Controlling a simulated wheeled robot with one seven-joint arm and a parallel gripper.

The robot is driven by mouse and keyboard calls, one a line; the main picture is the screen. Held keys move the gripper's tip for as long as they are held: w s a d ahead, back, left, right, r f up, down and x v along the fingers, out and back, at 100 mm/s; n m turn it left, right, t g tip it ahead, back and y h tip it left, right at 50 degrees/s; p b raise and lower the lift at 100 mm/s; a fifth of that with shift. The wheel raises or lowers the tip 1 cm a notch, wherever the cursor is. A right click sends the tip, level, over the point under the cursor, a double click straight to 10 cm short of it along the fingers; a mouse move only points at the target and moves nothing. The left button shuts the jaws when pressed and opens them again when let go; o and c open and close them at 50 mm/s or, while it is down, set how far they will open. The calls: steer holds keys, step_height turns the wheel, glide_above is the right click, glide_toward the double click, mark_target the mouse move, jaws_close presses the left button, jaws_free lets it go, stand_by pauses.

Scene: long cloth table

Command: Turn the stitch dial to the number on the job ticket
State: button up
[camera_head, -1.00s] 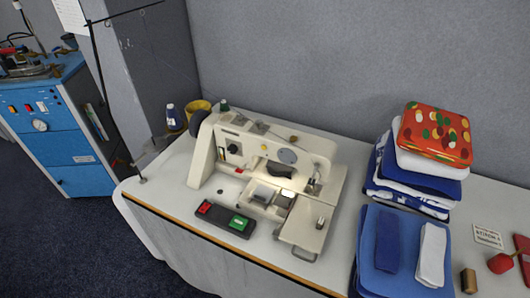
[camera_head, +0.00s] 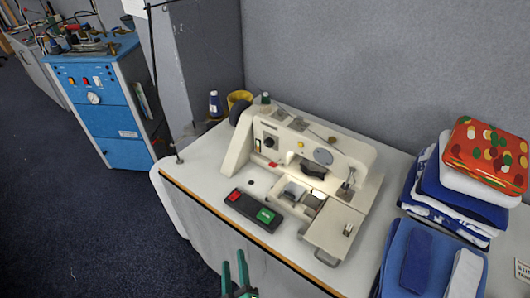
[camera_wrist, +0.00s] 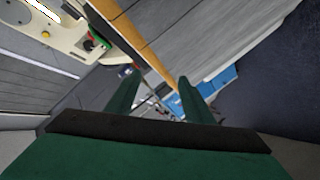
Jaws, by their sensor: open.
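The cream sewing machine (camera_head: 243,152) stands on the long white table. A small black knob (camera_head: 269,142) on its upper left front looks like the stitch dial; its numbers are too small to read. The same knob shows at the upper left of the wrist view (camera_wrist: 88,45). The job ticket (camera_head: 522,269) is cut off at the right edge, and its number cannot be read there. My gripper (camera_head: 234,260) has green fingers, open and empty, in front of the table's front edge. It is well apart from the knob. The wrist view shows the parted fingers (camera_wrist: 157,80).
A black pedal-like box with red and green buttons (camera_head: 253,211) lies before the machine. A thread cone (camera_head: 214,104) and yellow cup (camera_head: 239,98) stand behind left. A blue cabinet (camera_head: 100,105) stands left.

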steer(key=w+a+r+n+h, duration=0.1)
steer(key=w+a+r+n, duration=0.2)
steer(key=w, duration=0.5)
steer(key=w+a+r+n+h, duration=0.1)
steer(key=w+a+r+n, duration=0.2)
steer(key=w, duration=0.4)
steer(key=w+a+r+n+h, duration=0.1)
steer(key=w+a+r+n, duration=0.1)
steer(key=w, duration=0.6)
steer(key=shift+w+a+r+n+t+h, duration=0.35)
steer(key=shift+a+r+n, duration=0.1)
steer(key=shift+n, duration=0.55)
steer(key=w+d+r+n+h, duration=0.2)
steer(key=w+d+n+h, duration=0.1)
steer(key=w+d+h, duration=0.15)
steer(key=n+g+h, duration=0.3)
steer(key=h, duration=0.3)
glide_toward(267, 144)
steer(key=shift+t+y, duration=0.3)
steer(key=shift+t, duration=0.05)
steer(key=x, duration=0.7)
steer(key=shift+d, duration=0.5)
